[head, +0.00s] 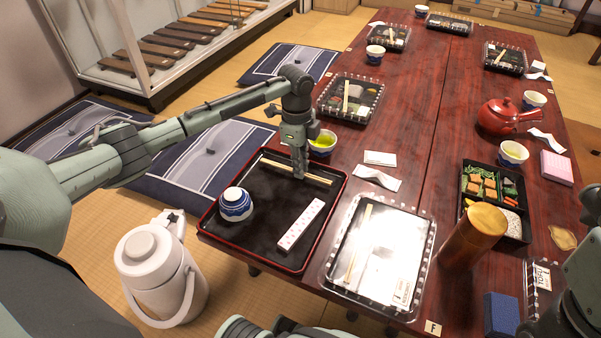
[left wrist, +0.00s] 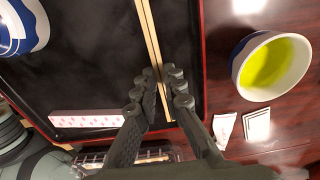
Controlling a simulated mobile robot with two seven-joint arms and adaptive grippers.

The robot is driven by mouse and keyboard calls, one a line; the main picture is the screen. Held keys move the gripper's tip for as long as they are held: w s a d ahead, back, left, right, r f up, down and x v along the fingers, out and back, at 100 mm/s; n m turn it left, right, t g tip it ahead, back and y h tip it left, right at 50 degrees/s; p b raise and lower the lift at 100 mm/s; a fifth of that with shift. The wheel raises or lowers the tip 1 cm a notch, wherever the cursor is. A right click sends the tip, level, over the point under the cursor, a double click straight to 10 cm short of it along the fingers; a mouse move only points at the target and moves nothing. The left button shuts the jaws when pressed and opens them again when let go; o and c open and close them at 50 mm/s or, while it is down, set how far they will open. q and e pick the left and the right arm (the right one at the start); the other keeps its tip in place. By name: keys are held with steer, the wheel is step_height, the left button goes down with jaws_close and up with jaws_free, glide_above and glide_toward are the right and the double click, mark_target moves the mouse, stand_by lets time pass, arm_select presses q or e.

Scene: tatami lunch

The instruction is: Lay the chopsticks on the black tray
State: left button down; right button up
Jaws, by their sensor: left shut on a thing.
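The black tray (head: 260,215) with a red rim lies at the near left of the table. The pale wooden chopsticks (head: 272,163) run along the tray's far side, within its rim in both views. My left gripper (head: 299,174) points down over them and is shut on them near mid-length. In the left wrist view the chopsticks (left wrist: 152,40) pass between the fingertips (left wrist: 161,74), with the dark tray (left wrist: 85,65) behind. I cannot tell whether they touch the tray. My right gripper is not in view; only part of my right arm shows at the right edge.
On the tray are a blue-and-white cup (head: 235,204), upside down, and a pale patterned box (head: 299,224). A green tea cup (head: 322,143) stands just beyond the tray. A clear-lidded box (head: 378,255) and a wooden canister (head: 473,237) are to the right.

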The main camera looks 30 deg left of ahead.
arm_select(q)
steer(key=shift+f, duration=0.75)
steer(key=shift+f, duration=0.35)
